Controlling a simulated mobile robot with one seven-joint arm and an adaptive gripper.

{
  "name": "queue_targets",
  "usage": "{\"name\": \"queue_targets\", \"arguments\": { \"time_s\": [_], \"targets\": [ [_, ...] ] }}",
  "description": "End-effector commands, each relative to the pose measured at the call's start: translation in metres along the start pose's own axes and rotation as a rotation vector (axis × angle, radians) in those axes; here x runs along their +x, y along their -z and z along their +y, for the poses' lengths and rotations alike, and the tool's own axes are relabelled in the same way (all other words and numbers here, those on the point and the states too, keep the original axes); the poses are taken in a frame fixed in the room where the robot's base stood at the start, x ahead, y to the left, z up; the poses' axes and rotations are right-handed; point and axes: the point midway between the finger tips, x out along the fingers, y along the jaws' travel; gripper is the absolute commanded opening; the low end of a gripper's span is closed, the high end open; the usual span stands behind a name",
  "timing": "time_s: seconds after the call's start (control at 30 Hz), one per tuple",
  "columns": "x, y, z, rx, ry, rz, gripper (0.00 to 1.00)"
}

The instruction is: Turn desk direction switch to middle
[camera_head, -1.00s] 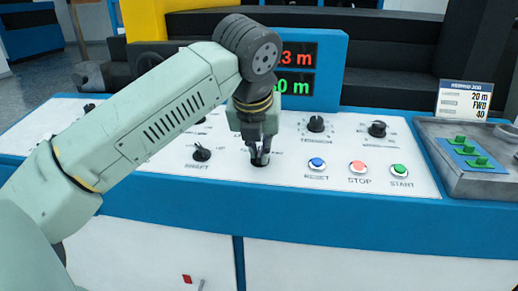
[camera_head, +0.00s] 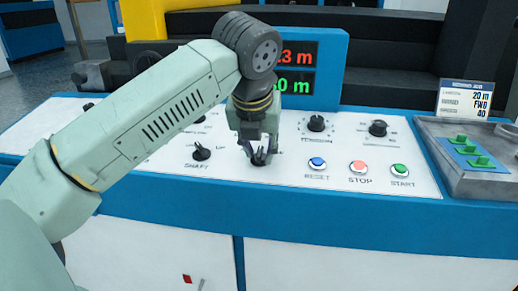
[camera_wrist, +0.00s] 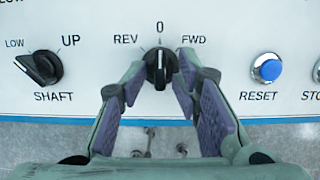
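The direction switch is a black rotary knob (camera_wrist: 160,70) with the labels REV, 0 and FWD around it. Its white pointer line stands upright, towards the 0 in the middle. In the head view the knob (camera_head: 258,160) is partly hidden by my fingers. In the head view my gripper (camera_head: 258,152) points down at the panel.
The black SHAFT knob (camera_wrist: 40,68) lies to the left. The blue RESET button (camera_head: 317,163), red STOP button (camera_head: 358,167) and green START button (camera_head: 399,170) lie to the right. Two more knobs and the display (camera_head: 300,70) stand behind. A grey tray (camera_head: 440,150) is at far right.

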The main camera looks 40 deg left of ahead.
Motion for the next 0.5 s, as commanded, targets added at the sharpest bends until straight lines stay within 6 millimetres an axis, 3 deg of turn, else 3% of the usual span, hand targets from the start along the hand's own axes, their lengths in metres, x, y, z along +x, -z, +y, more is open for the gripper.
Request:
{"name": "queue_targets", "arguments": {
  "time_s": [0.3, 0.5],
  "targets": [
    [-0.052, 0.000, 0.001, -0.001, -0.002, -0.001, 0.29],
    [-0.069, 0.001, 0.000, 0.000, -0.001, 0.001, 0.29]
  ]
}}
